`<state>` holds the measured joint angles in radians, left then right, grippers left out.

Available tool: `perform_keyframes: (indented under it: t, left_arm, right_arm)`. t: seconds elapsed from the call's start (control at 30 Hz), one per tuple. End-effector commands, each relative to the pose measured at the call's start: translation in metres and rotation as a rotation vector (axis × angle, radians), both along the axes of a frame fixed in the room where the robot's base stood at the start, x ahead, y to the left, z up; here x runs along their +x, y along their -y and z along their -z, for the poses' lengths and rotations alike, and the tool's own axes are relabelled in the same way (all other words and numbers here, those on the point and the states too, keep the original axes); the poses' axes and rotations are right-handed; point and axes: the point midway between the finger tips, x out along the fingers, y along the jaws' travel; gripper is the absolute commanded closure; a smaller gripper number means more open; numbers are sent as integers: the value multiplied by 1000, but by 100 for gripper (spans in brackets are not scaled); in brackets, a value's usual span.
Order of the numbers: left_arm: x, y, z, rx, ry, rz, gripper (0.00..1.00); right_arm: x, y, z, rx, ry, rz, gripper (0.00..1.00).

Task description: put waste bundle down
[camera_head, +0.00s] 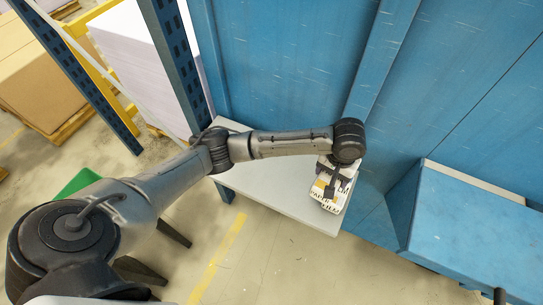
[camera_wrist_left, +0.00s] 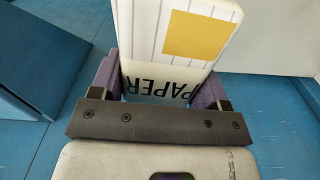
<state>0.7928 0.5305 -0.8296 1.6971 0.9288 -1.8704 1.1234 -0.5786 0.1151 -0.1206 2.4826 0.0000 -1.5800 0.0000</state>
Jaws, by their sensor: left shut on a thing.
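The waste bundle (camera_head: 327,202) is a white paper block with dark lettering and a yellow patch. In the head view it is at the right end of a pale grey shelf (camera_head: 265,187); I cannot tell whether it touches the surface. My left gripper (camera_head: 335,180) is over it. In the left wrist view the bundle (camera_wrist_left: 178,45), marked "PAPER", stands between the two purple fingers of my left gripper (camera_wrist_left: 158,88), which is shut on it. My right gripper is in neither view.
A blue machine wall (camera_head: 285,60) rises behind the shelf. A blue slanted housing (camera_head: 470,225) stands to the right. A blue rack post (camera_head: 170,55) and stacked white paper (camera_head: 135,45) are at left. The shelf's left part is bare.

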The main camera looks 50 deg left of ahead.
Motion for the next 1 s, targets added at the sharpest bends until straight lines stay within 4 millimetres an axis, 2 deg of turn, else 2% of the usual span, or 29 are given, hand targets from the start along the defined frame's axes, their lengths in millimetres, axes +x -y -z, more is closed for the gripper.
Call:
perform_keyframes:
  t: [0.03,0.23,0.37,0.8,1.0]
  left_arm:
    - [-3,0,-2,-3,-7,-27,58]
    - [-8,-8,16,-1,-2,-103,58]
    - [-10,-20,28,2,-1,-124,58]
    - [-9,-104,79,3,1,-127,58]
    - [-9,-123,90,0,1,-124,58]
  right_arm:
    - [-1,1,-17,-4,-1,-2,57]
    - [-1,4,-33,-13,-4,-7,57]
    - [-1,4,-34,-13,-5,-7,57]
    - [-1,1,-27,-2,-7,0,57]
    - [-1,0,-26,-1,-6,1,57]
